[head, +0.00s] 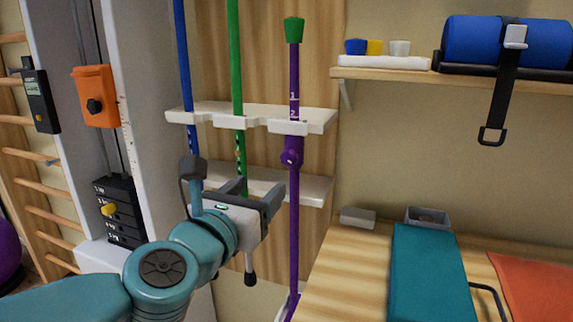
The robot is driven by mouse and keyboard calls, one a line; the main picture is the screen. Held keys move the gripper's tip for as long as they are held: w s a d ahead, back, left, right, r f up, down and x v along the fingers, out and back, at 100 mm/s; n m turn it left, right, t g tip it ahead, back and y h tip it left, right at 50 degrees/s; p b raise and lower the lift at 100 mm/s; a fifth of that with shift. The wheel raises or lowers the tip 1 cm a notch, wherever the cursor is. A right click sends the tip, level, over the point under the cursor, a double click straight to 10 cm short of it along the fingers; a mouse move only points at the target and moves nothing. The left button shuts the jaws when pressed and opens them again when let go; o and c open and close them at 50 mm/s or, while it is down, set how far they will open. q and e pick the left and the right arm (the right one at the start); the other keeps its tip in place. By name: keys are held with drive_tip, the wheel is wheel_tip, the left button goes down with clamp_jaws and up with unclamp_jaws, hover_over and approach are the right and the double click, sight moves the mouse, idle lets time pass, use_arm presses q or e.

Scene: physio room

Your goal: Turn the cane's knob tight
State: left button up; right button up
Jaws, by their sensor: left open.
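The purple cane (294,220) stands upright in the white wall rack, with a green top end (294,30). Its purple knob (291,157) sits on a thicker collar just below the rack's upper shelf, under white marks "1" and "2" on the shaft. My left gripper (260,186) is open and empty, a little below and left of the knob in the picture. No contact with the knob shows. My right gripper is not in view.
Blue (183,60) and green (235,60) poles stand in the white rack (265,112) left of the cane. A wooden wall shelf (450,80) holds a blue roll (480,42) with a hanging strap. Below is a wooden table (345,270) with a teal pad (425,270).

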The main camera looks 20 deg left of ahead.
sight(287, 161)
use_arm(q)
drive_tip(key=w, duration=1.2)
drive_tip(key=shift+w+d, duration=0.2)
drive_tip(key=shift+d, duration=0.05)
drive_tip(key=c, duration=1)
